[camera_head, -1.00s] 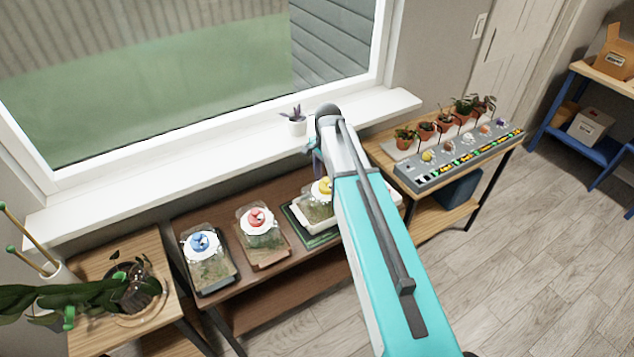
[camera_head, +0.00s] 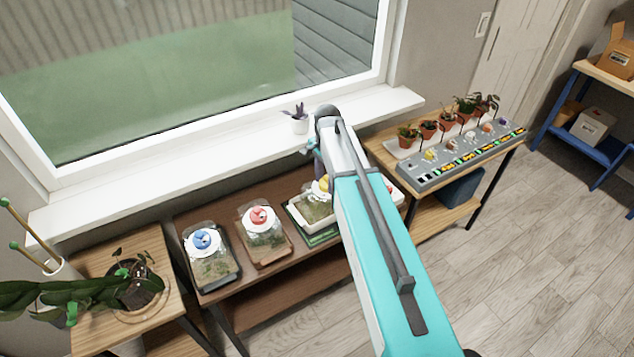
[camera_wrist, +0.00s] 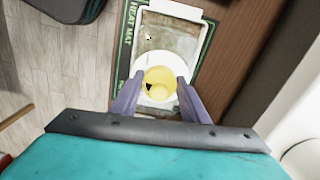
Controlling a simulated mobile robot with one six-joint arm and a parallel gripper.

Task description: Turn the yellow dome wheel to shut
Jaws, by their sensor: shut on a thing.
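The yellow dome wheel (camera_wrist: 160,78) sits on a round white plate (camera_wrist: 142,71) on top of a clear dome over a tray. In the wrist view my gripper (camera_wrist: 156,84) has its two purple fingers around the wheel, one on each side, shut on it. A small black mark shows on the wheel's left side. The tray stands on a green heat mat (camera_wrist: 122,66).
Domes with a blue wheel (camera_head: 201,239) and a red wheel (camera_head: 258,217) stand to the left on the brown bench. A grey control panel (camera_head: 465,150) and potted plants stand to the right. A small potted plant (camera_head: 299,123) is on the windowsill behind.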

